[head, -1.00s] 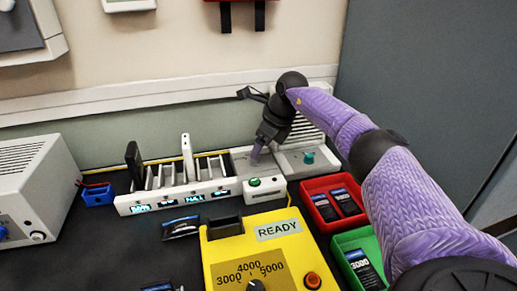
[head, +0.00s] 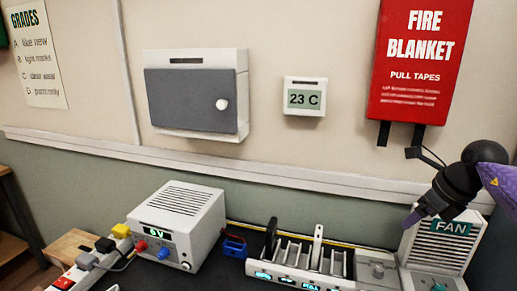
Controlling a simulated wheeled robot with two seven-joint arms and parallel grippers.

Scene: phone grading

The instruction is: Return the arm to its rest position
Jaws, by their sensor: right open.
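My right arm comes in from the right edge, with a purple sleeve and a dark wrist. My right gripper (head: 413,218) is open and points down and left. It hangs in front of the upper left of the white fan box (head: 452,243), above the bench and apart from the rack. No phone shows between its fingers, though they are small here. My left arm is out of view.
A white slotted rack (head: 300,270) holds a dark phone (head: 271,236) and a white phone (head: 317,246). A grey device (head: 377,268) stands between rack and fan. A power supply (head: 178,225) and power strip (head: 85,268) are left. A fire blanket (head: 418,60) hangs above.

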